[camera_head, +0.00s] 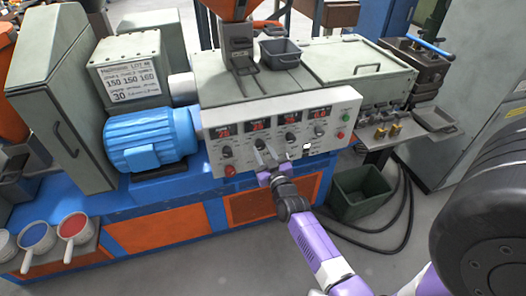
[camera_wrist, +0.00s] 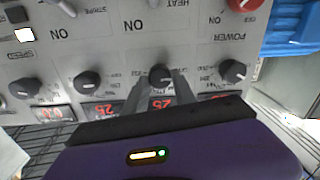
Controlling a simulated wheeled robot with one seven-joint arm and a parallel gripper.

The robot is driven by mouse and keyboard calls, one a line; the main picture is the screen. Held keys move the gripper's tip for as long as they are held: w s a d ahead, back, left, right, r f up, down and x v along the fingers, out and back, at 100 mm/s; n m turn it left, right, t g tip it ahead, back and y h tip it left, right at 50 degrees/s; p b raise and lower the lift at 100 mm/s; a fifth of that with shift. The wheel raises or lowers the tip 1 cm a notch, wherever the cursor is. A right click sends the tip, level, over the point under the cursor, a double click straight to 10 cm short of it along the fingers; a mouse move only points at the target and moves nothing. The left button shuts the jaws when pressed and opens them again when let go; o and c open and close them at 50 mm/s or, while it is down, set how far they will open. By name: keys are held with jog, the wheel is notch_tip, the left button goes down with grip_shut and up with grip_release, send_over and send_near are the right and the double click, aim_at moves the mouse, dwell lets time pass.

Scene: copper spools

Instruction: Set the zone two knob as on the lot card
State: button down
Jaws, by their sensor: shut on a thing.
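The control panel (camera_head: 282,133) has a row of dark knobs below red displays. My gripper (camera_head: 264,152) reaches the second knob from the left. In the wrist view, which is upside down, my gripper (camera_wrist: 161,85) is shut on this dark knob (camera_wrist: 160,73), one finger on each side. A red display (camera_wrist: 161,103) shows between the fingers; I cannot read it surely. The knob's label is too small to read. The lot card (camera_head: 131,82) on the grey box shows 150 150 160 and, below, 30.
Other knobs (camera_wrist: 88,83) (camera_wrist: 233,70) flank the held one closely. A red button (camera_wrist: 246,4) and switches lie lower on the panel. A blue motor (camera_head: 150,138) stands at the left. A green bin (camera_head: 361,193) stands on the floor at the right.

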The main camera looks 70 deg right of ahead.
jog(key=shift+m, duration=0.4)
jog(key=shift+f+m+b, duration=0.1)
jog(key=shift+m+b, duration=0.35)
jog(key=shift+m, duration=0.45)
jog(key=shift+m+b, duration=0.35)
jog(key=shift+m, duration=1.25)
jog(key=c, duration=1)
grip_release()
jog(key=shift+c, duration=0.2)
jog(key=p+v, duration=0.1)
jog(key=v, duration=0.7)
